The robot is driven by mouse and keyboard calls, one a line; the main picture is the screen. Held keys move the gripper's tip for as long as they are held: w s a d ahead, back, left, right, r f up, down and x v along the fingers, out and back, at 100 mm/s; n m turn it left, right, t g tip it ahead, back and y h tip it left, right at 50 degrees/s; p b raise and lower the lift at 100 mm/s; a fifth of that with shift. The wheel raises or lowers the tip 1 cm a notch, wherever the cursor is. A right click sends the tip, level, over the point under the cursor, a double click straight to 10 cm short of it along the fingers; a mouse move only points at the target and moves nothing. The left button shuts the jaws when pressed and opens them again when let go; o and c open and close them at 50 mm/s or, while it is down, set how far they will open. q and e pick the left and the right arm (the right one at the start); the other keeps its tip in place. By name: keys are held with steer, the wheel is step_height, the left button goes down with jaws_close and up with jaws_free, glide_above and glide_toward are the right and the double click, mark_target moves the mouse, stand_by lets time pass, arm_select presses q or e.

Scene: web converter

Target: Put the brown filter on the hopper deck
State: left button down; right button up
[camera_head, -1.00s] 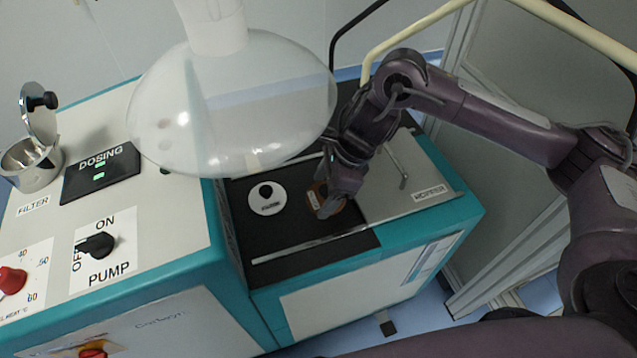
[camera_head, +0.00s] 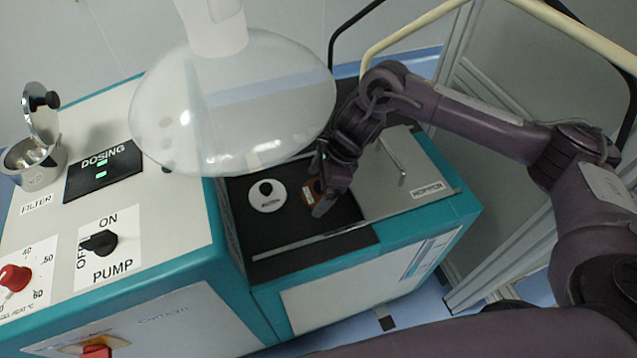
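The brown filter (camera_head: 309,191) shows as a small brown piece at the fingers of my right gripper (camera_head: 322,193), over the black deck (camera_head: 288,226) beside the grey lid labelled HOPPER (camera_head: 399,196). The fingers hide much of the filter. I cannot tell whether they grip it, or whether it rests on the deck or hangs just above it. A round white filter with a black knob (camera_head: 267,195) lies on the deck just to the left. My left gripper is out of view.
A large translucent vessel (camera_head: 232,105) hangs above the deck's far left. The taller machine body with DOSING panel (camera_head: 103,171), PUMP switch (camera_head: 99,243) and open metal filter cup (camera_head: 36,163) stands left. A raised metal handle (camera_head: 392,158) is on the lid.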

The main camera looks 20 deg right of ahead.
steer(key=shift+d+r, duration=0.25)
steer(key=shift+r, duration=0.3)
steer(key=shift+d+r+b, duration=0.3)
steer(key=shift+r+b, duration=0.15)
steer(key=shift+r, duration=0.2)
steer(key=d, duration=0.2)
steer(key=s+d+b, duration=0.1)
steer(key=shift+d, duration=0.35)
steer(key=d, duration=0.2)
steer(key=s+d+b, duration=0.1)
steer(key=d, duration=0.3)
steer(key=shift+s+d+r, duration=0.1)
steer(key=shift+s+d, duration=0.2)
steer(key=shift+s, duration=0.05)
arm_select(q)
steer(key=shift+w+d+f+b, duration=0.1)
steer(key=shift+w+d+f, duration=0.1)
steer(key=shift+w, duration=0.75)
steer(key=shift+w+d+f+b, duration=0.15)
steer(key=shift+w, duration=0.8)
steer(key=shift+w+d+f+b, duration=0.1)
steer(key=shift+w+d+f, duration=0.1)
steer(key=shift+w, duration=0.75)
arm_select(e)
steer(key=shift+s+d+r, duration=0.1)
steer(key=shift+s+d, duration=0.05)
steer(key=shift+d, duration=0.6)
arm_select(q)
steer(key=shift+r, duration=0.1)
